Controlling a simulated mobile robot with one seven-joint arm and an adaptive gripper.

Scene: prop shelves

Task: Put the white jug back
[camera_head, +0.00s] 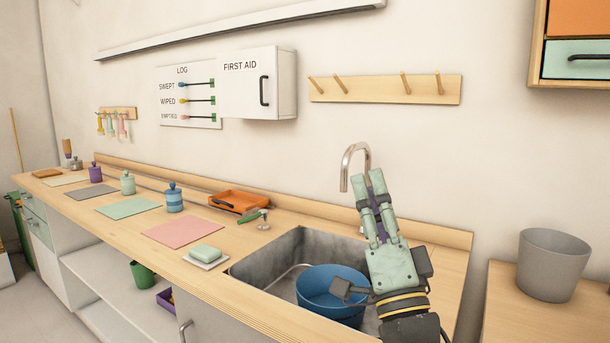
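I see no white jug in this view. My gripper (369,181) is raised over the right side of the sink, its pale green fingers pointing up and away toward the wall, close to the tap in the picture. The fingers are near each other with a dark purple patch between them. I cannot tell whether that patch is part of the gripper or something held. My arm hides part of the sink and the counter behind it.
A blue tub (330,290) sits in the metal sink (262,268) below the tap (346,165). Coloured mats, including a bare pink mat (183,232), and lidded jars (174,198) line the counter. A grey bucket (551,265) stands right. A peg rail (384,89) is empty.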

